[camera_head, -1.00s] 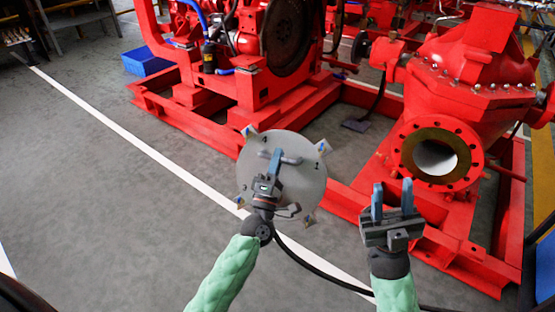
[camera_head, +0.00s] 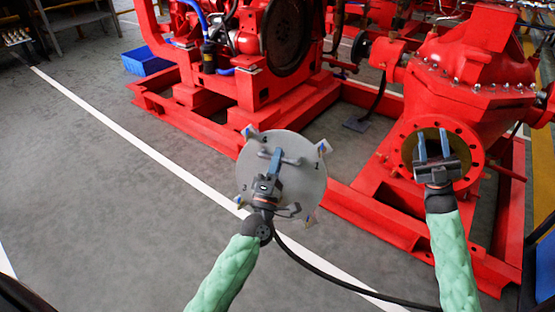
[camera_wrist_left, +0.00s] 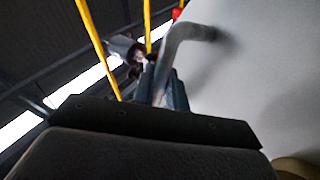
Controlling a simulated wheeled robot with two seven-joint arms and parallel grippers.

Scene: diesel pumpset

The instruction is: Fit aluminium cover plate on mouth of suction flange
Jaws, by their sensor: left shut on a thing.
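The aluminium cover plate (camera_head: 305,185) is a round grey disc with small tabs around its rim and a bar handle. My left gripper (camera_head: 275,163) is shut on the plate's handle and holds the plate up, left of the pump. The handle (camera_wrist_left: 187,38) also shows between the fingers in the left wrist view. The suction flange (camera_head: 408,150) is a red bolted ring on the pump at the right. My right gripper (camera_head: 433,146) is open and empty. In the picture it overlaps the flange mouth and hides most of it; its distance from the flange is unclear.
The red pump body (camera_head: 475,75) rises above the flange on a red base frame (camera_head: 350,205). The red engine (camera_head: 250,60) stands behind at the upper middle. A blue crate (camera_head: 147,62) is on the floor. The grey floor (camera_head: 110,200) at the left is clear.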

